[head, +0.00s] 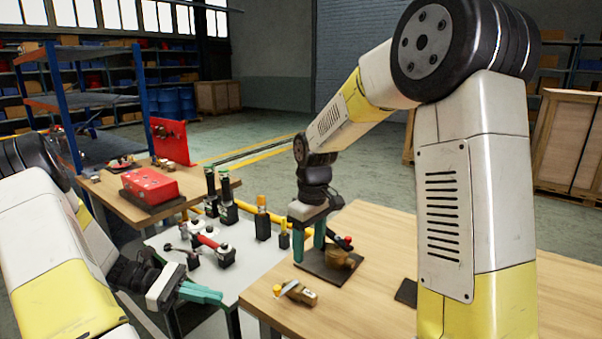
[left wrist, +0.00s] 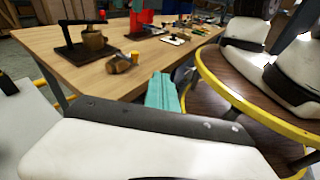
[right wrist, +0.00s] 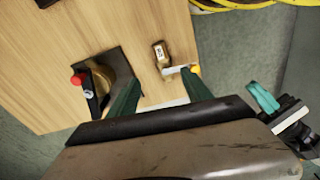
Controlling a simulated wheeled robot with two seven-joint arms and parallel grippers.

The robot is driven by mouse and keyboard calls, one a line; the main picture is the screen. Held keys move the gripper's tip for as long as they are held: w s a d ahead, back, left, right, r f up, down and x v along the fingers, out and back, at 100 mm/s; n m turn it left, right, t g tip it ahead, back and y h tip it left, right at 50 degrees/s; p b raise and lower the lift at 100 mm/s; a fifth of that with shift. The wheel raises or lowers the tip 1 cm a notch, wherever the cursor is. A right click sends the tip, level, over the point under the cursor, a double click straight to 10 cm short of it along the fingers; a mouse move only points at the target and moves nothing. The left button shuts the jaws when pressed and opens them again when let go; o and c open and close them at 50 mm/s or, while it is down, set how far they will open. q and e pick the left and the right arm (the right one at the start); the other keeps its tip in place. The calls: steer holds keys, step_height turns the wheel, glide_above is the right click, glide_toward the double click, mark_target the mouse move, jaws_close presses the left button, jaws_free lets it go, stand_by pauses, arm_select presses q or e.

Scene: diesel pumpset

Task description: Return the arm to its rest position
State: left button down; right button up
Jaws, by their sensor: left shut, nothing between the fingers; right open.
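My left gripper (head: 205,294) is shut and empty, low beside the near edge of the wooden table. Its closed teal fingers (left wrist: 160,92) show in the left wrist view. My right gripper (head: 312,236) has its teal fingers apart, over the same table beside a brass part (head: 342,258) on a dark plate. In the right wrist view the right gripper (right wrist: 163,96) is open, with nothing held between its fingers. The left gripper's fingers (right wrist: 264,97) also show at the right of that view.
A brass fitting (head: 302,294) with a yellow cap lies on the wooden table (head: 375,225) near its edge. A grey bench (head: 245,278) holds a red-handled tool (head: 212,245) and several dark upright parts. A red box (head: 149,186) sits on the farther table.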

arm_select(q)
steer(key=s+d+r+m+t+y, duration=0.3)
steer(key=s+r+m+y, duration=0.2)
steer(key=r+m, duration=0.3)
steer(key=s+d+r+m+t+y, duration=0.4)
steer(key=r+m+y, duration=0.4)
steer(key=r, duration=0.5)
steer(key=shift+s+r+m+y, duration=0.3)
steer(key=shift+s+m, duration=0.1)
steer(key=shift+s, duration=0.3)
arm_select(e)
steer(key=s+d+r+m+t+y, duration=0.1)
steer(key=s+d+r+m+t, duration=0.2)
steer(key=s+d+r, duration=0.3)
steer(key=s+d+r+m+t, duration=0.2)
steer(key=s+d+r+m, duration=0.4)
steer(key=s, duration=0.6)
steer(key=shift+s+d+r+t+y, duration=0.15)
steer(key=shift+s+r+t+y, duration=0.15)
steer(key=shift+r+t+y, duration=0.1)
